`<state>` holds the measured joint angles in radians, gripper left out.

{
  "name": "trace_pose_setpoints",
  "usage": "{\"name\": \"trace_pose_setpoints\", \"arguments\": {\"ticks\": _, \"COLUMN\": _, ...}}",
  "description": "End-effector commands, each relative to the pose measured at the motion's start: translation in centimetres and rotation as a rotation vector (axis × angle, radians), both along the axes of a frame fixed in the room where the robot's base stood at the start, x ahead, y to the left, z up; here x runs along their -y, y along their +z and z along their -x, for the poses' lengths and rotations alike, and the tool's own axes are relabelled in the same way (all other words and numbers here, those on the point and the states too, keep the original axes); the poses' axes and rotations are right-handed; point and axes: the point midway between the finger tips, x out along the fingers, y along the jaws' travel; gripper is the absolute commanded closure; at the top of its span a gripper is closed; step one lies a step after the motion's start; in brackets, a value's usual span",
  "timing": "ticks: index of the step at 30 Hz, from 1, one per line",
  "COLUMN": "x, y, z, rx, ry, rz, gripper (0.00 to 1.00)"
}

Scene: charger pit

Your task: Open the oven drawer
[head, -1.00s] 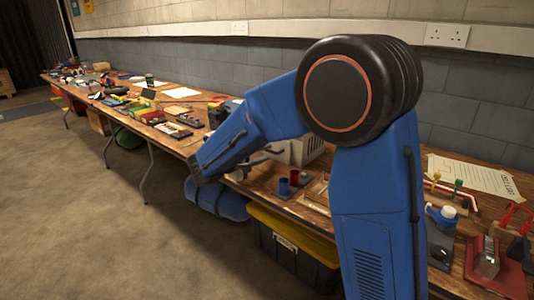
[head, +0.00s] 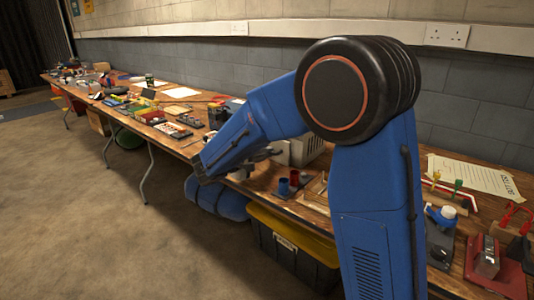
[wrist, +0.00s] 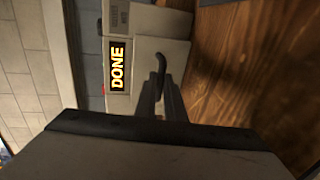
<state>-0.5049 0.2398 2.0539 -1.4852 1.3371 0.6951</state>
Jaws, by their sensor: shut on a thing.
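The oven (head: 306,150) is a pale grey box on the bench, partly hidden behind my blue arm in the head view. In the wrist view its pale front (wrist: 178,55) shows with a lit yellow "DONE" display (wrist: 118,66) and a dark curved handle (wrist: 158,62). My gripper (wrist: 160,90) is at this handle, with its dark fingers shut on it. The fingertips and the handle overlap, so the exact contact is hard to see. In the head view my gripper is mostly hidden by my arm. I cannot tell how far the drawer stands out.
The wooden bench (head: 312,206) runs along the wall and holds many small items. A black bin with a yellow lid (head: 290,245) sits under the bench. The floor at left is clear.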

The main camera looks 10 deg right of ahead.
Motion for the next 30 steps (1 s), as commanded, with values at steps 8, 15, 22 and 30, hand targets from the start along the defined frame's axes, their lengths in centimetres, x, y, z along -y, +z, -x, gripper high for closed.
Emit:
{"name": "trace_pose_setpoints", "arguments": {"ticks": 8, "x": -4.3, "y": 0.0, "z": 2.9, "rx": -0.001, "ry": 0.005, "rz": 0.0, "gripper": 1.0}}
{"name": "trace_pose_setpoints", "arguments": {"ticks": 15, "x": -8.0, "y": 0.0, "z": 5.6, "rx": -0.001, "ry": 0.006, "rz": 0.0, "gripper": 1.0}}
{"name": "trace_pose_setpoints", "arguments": {"ticks": 22, "x": -10.7, "y": 0.0, "z": 7.6, "rx": -0.001, "ry": 0.004, "rz": -0.001, "gripper": 1.0}}
{"name": "trace_pose_setpoints", "arguments": {"ticks": 30, "x": -11.2, "y": 0.0, "z": 8.1, "rx": 0.0, "ry": 0.001, "rz": -0.001, "gripper": 1.0}}
